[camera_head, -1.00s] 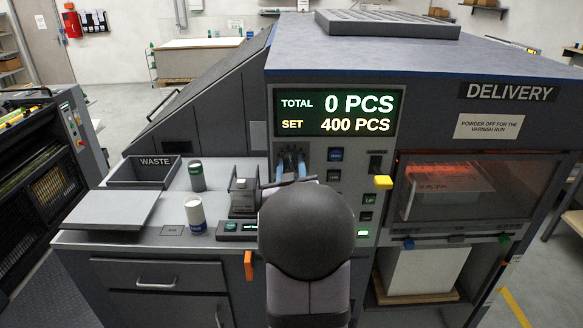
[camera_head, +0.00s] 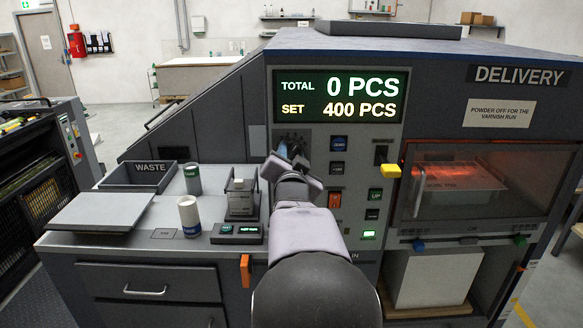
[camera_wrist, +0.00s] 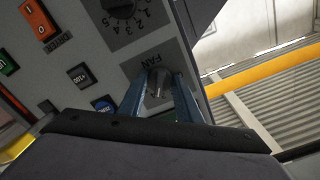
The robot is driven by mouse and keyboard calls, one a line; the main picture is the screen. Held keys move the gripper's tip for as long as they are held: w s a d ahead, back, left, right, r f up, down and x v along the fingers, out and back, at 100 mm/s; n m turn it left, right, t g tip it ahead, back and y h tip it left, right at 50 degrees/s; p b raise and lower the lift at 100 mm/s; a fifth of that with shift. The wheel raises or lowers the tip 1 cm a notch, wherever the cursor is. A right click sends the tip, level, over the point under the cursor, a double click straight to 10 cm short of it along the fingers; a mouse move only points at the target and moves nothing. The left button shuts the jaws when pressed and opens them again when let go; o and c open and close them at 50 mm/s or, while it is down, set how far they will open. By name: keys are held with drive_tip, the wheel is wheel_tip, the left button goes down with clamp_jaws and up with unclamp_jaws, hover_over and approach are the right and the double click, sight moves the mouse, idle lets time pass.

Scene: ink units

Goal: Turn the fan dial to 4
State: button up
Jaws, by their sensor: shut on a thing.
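My gripper (camera_wrist: 163,76) has its two blue fingers shut on a small grey knob (camera_wrist: 160,84) beside the FAN label (camera_wrist: 150,58) in the wrist view. I take this knob as the fan dial; its pointer and scale are hidden by the fingers. Another black dial (camera_wrist: 119,7), with numbers including 2 to 5, shows at the top edge of that view, apart from the fingers. In the head view my gripper (camera_head: 291,158) is at the upper left of the control panel, and my wrist covers most of the dial area.

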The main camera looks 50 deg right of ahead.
drive_tip(key=shift+m+b, duration=1.05)
drive_tip(key=shift+m, duration=0.05)
drive_tip(key=o, duration=1.1)
drive_tip(key=shift+c, duration=0.2)
drive_tip(key=shift+s+a, duration=0.1)
drive_tip(key=b+v, duration=0.2)
drive_tip(key=v, duration=0.5)
drive_tip(key=shift+b, duration=0.4)
drive_tip(key=shift+r, duration=0.1)
